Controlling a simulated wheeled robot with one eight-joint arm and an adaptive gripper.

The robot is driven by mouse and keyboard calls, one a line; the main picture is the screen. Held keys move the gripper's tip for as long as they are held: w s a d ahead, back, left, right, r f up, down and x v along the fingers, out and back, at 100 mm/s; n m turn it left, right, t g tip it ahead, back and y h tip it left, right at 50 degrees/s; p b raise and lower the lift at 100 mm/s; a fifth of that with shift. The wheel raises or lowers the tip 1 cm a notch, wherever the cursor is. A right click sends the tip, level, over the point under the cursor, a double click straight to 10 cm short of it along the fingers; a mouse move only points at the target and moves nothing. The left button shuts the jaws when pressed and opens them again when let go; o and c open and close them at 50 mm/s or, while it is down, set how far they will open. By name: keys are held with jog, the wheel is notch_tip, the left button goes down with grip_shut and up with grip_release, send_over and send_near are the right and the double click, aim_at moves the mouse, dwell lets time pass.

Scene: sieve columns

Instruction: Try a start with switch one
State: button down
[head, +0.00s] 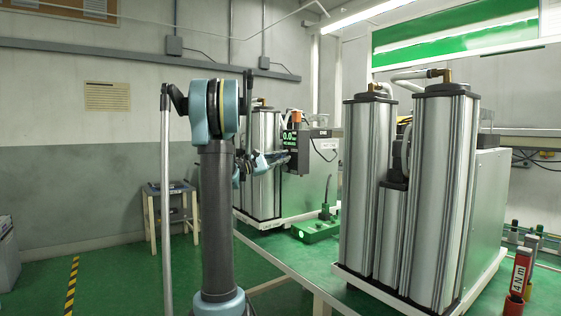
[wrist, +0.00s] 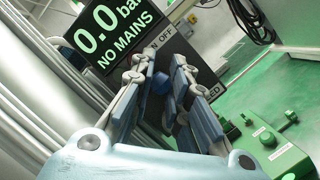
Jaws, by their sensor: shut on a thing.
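A dark control box (head: 313,150) is mounted at the rear pair of metal columns. Its display (wrist: 108,30) reads "0.0 bar" and "NO MAINS" in green; it also shows in the head view (head: 290,139). A small blue knob (wrist: 160,84) sits below an "OFF" label, between the fingers. My gripper (wrist: 163,73) is shut on this blue knob, with one finger on either side. In the head view, my gripper (head: 275,160) is at the box's lower left, partly hidden by my arm. No label reading "one" is legible, and the fingers cover part of the panel.
A green pedal-like unit (head: 316,229) lies on the green-topped table below the box. Large metal columns (head: 437,190) stand in front at right. A red tool marked "4 Nm" (head: 520,273) stands at the right edge. A small stool (head: 172,208) stands back left.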

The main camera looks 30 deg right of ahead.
jog(key=n+t, duration=0.1)
jog(key=t, duration=0.1)
jog(key=s+n+t, duration=0.1)
jog(key=t, duration=0.2)
jog(key=n+t, duration=0.2)
jog(key=shift+s+d, duration=0.35)
jog(key=shift+s, duration=0.05)
jog(key=shift+n+t+y, duration=0.5)
jog(key=shift+n+t, duration=0.2)
jog(key=shift+t, duration=0.5)
jog(key=c, duration=1.5)
grip_release()
jog(key=v, duration=1.2)
jog(key=shift+f, duration=0.1)
